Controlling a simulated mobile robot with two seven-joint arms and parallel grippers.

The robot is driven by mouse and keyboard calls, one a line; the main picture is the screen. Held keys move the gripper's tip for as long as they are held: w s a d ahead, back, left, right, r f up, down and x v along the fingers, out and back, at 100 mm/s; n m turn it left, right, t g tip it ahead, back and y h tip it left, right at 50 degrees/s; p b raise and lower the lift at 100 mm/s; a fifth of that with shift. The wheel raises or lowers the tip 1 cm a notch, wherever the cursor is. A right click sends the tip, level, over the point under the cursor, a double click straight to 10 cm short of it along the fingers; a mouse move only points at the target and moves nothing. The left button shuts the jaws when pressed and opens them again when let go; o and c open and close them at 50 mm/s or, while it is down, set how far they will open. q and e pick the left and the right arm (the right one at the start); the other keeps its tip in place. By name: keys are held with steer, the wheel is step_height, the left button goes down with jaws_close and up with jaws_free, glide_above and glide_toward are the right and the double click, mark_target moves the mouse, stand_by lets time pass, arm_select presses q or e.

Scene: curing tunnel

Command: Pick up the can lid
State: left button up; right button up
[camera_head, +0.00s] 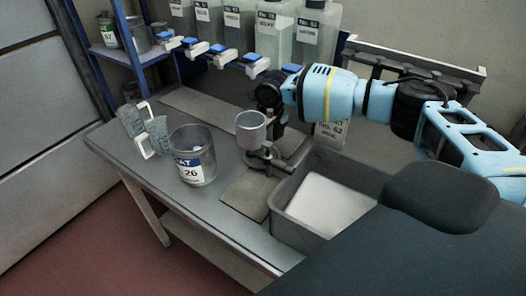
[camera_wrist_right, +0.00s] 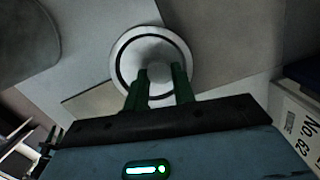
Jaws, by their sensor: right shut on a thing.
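In the right wrist view, my right gripper (camera_wrist_right: 160,88) has its two green fingers on a small pale part in front of a round pale disc with a dark ring, which I take for the can lid (camera_wrist_right: 150,45). In the head view my right gripper (camera_head: 277,124) is over the bench, just behind a pale grey cup-like shape (camera_head: 250,130) above a metal base. Its fingertips are hidden there, and I cannot make out the lid clearly. A labelled can (camera_head: 193,168) stands open to the left. My left gripper is out of view.
A grey bin (camera_head: 292,238) with a white bottom is at the right front of the bench (camera_head: 135,160). Grey-green blocks with white handles (camera_head: 142,130) stand at the left. Bottles with blue-topped taps (camera_head: 232,25) line the back.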

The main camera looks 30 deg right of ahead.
steer(key=shift+r, duration=0.1)
step_height(320, 180, up, 28)
stand_by(0.7)
